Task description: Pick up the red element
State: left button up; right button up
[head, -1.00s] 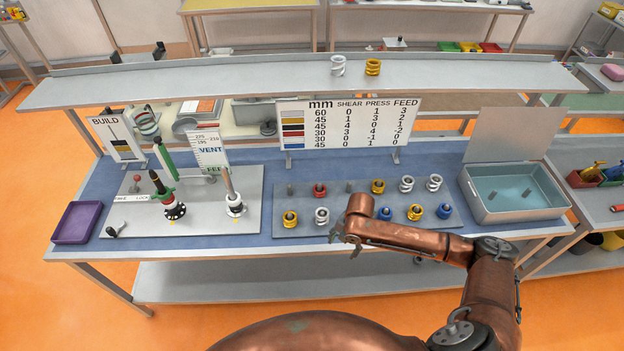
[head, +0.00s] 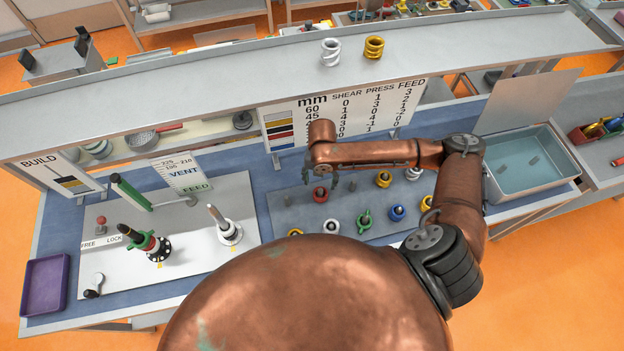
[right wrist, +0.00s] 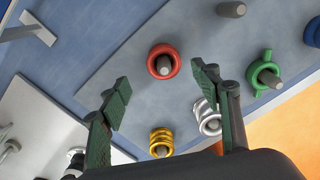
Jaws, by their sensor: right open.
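The red element (head: 320,196) is a thick ring around a grey peg on the grey peg board, just below my right gripper in the head view. It also shows in the right wrist view (right wrist: 164,49), upper middle, beyond and between the fingertips. My right gripper (head: 319,179) is open and empty, with its dark green fingers (right wrist: 158,86) pointing down towards the ring and apart from it. My left gripper is not in view.
Near the red ring stand a silver spring (right wrist: 208,118), a yellow spring (right wrist: 161,138) and a green eared ring (right wrist: 255,72). A sign board (head: 335,112) stands behind the peg board. A grey bin (head: 545,187) is at the right, a purple tray (head: 46,285) at the left.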

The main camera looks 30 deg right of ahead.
aim_at(320, 191)
jog(key=f, duration=0.2)
jog(key=s+f+p, duration=0.1)
jog(key=f, duration=0.1)
jog(key=shift+a, duration=0.1)
notch_tip(320, 191, down, 3)
jog(key=shift+r+p, duration=0.2)
jog(key=shift+p, duration=0.15)
jog(key=shift+s+f, duration=0.1)
jog(key=shift+f, duration=0.35)
jog(key=shift+c, duration=0.5)
jog(key=c, duration=0.8)
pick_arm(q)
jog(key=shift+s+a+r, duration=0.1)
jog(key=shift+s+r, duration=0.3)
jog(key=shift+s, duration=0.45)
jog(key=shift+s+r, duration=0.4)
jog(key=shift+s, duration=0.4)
pick_arm(e)
jog(key=c, duration=0.5)
